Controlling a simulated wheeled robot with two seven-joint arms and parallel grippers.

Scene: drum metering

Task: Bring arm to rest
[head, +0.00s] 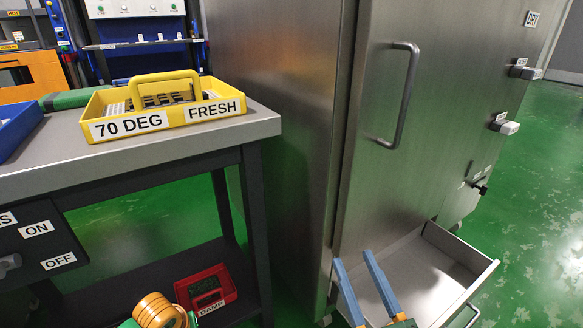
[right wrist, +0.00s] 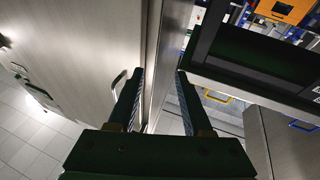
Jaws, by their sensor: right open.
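My right gripper (head: 357,273) is at the bottom of the head view, in front of the steel cabinet (head: 285,120). Its two blue fingers stand apart with nothing between them. It overlaps the left side of the open drawer (head: 425,260) in the picture; I cannot tell whether it touches. In the right wrist view the same fingers (right wrist: 160,80) are spread and empty. My left gripper is not in view.
The cabinet door has a vertical handle (head: 402,95). The drawer juts out low and looks empty. A grey bench (head: 200,143) at left holds a yellow tray marked 70 DEG and FRESH (head: 165,122). A red DAMP box (head: 205,288) is on the lower shelf. Green floor (head: 545,200) is clear at right.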

